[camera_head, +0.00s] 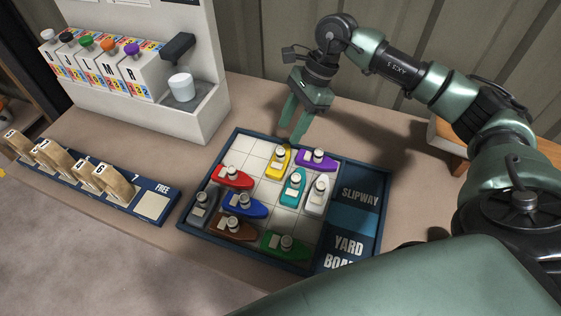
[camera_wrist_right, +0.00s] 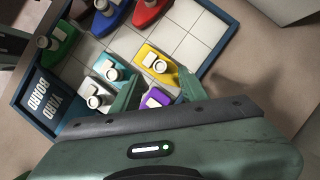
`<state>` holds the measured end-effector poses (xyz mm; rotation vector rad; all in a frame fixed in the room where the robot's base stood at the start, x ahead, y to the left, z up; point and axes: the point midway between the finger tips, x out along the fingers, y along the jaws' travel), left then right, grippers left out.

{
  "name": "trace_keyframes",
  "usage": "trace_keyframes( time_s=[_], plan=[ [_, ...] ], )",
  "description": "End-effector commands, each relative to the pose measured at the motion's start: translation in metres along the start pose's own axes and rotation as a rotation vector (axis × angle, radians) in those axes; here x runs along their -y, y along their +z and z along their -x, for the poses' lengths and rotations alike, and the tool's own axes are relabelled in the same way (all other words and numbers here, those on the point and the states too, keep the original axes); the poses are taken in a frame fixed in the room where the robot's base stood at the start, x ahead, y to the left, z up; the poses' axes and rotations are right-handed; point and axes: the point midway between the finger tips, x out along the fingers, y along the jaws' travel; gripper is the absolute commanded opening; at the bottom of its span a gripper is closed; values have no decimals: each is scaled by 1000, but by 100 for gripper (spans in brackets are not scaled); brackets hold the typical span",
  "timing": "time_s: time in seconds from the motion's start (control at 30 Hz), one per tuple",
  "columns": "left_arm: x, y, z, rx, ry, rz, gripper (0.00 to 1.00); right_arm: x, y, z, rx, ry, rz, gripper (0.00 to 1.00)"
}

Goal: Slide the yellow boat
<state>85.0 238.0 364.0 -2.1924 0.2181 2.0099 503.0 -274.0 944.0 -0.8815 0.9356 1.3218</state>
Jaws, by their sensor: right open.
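The yellow boat (camera_head: 278,160) sits near the far edge of the yard board (camera_head: 216,160), between the purple boat (camera_head: 318,159) and bare white cells. The teal boat (camera_head: 294,187) lies just nearer to me. My right gripper (camera_head: 292,130) points down above the far edge of the board, close to the yellow boat, open and empty. In the right wrist view, the yellow boat (camera_wrist_right: 158,64) lies just beyond my fingertips (camera_wrist_right: 158,82), with the purple boat (camera_wrist_right: 155,99) partly hidden between the fingers. I do not see my left gripper.
Red (camera_head: 233,177), blue (camera_head: 245,206), grey (camera_head: 202,208), brown (camera_head: 233,228), green (camera_head: 284,245) and white (camera_head: 317,195) boats also stand on the board. White cells (camera_head: 258,149) left of the yellow boat are bare.

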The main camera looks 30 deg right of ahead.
Motion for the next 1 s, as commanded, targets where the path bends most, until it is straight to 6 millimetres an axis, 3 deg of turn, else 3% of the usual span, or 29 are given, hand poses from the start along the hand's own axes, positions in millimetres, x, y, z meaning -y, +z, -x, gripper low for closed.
trace_keyframes(
  time_s=[0.07, 0.27, 0.6, 1.0],
  plan=[
    [0, 0, -10, -2, 0, 0, 36, 0, -4, -10, 0, -1, 0, 43],
    [0, -2, -3, -5, 0, 0, 36, 0, -2, -25, 1, 3, 0, 43],
    [-3, -4, 7, -7, 3, 2, 36, 0, -2, -76, 1, 3, 0, 43],
    [-3, -4, 7, -6, 3, 2, 36, 0, -3, -86, 0, -1, 0, 43]
  ],
)
